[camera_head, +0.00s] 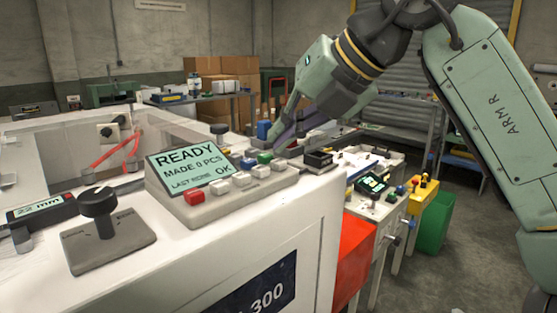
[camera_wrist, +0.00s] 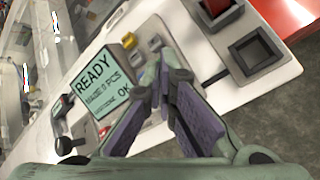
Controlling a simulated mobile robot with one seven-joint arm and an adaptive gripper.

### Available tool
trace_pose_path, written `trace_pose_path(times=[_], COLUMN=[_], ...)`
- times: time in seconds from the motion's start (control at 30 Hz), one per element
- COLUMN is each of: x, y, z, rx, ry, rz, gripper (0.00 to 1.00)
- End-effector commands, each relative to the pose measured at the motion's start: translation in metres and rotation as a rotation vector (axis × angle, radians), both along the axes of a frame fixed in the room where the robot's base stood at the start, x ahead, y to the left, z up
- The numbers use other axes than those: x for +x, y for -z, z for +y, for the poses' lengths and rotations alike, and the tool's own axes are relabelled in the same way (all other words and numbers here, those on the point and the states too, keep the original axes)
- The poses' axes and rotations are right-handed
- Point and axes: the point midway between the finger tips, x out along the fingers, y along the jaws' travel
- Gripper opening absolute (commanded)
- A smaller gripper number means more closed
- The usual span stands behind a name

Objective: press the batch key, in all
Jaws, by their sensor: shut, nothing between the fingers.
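The machine's control panel has a sloped display (camera_head: 190,165) reading READY, MADE 0 PCS and OK; it also shows in the wrist view (camera_wrist: 97,88). No key label is legible, so I cannot tell which is the batch key. Contact with a key cannot be told.
A black knob (camera_head: 99,205) on a grey plate and a gauge reading in mm (camera_head: 40,207) stand left of the panel. A black square tray (camera_head: 318,158) lies right of the keys. An orange-red bin (camera_head: 354,255) hangs beyond the machine's edge.

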Motion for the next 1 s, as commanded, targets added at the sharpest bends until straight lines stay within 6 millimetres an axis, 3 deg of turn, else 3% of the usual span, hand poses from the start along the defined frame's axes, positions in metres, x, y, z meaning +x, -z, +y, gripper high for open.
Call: trace_pose_path(times=[1.0], x=[-0.0001], y=[0.0088], z=[0.0000], rx=[0.000], ry=[-0.001], rz=[0.001], gripper=[0.00])
